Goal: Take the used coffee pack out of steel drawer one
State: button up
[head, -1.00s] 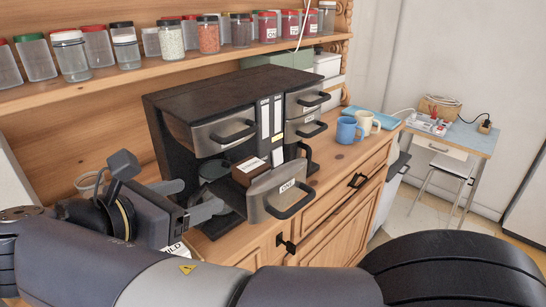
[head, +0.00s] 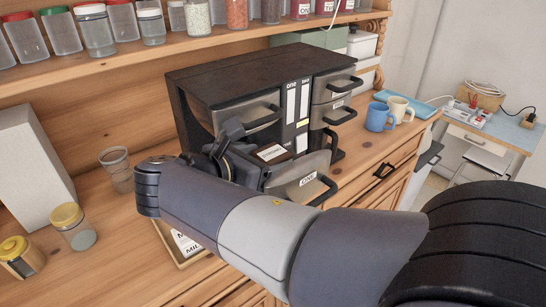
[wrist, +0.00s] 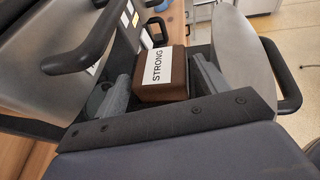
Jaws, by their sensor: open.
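Steel drawer one (head: 300,184), labelled ONE, is pulled out of the lower part of the dark cabinet. A dark brown coffee pack (head: 271,153) with a white label sits in it, its top above the drawer's rim. In the wrist view the pack (wrist: 162,88) reads STRONG. My gripper (wrist: 156,86) is open, with one grey finger on each side of the pack and a gap showing at least on the left. In the head view my wrist and arm hide the fingers and part of the drawer.
The cabinet (head: 240,65) has a closed steel drawer (head: 240,112) above drawer one. A blue mug (head: 377,117) and a cream mug (head: 400,108) stand right. Jars (head: 72,226), a glass (head: 116,170) and a tray (head: 180,250) are on the left counter.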

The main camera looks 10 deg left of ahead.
jog(key=shift+w+f, duration=0.1)
jog(key=shift+w, duration=0.05)
jog(key=shift+c, duration=0.5)
jog(key=c, duration=0.7)
jog(key=shift+c, duration=0.2)
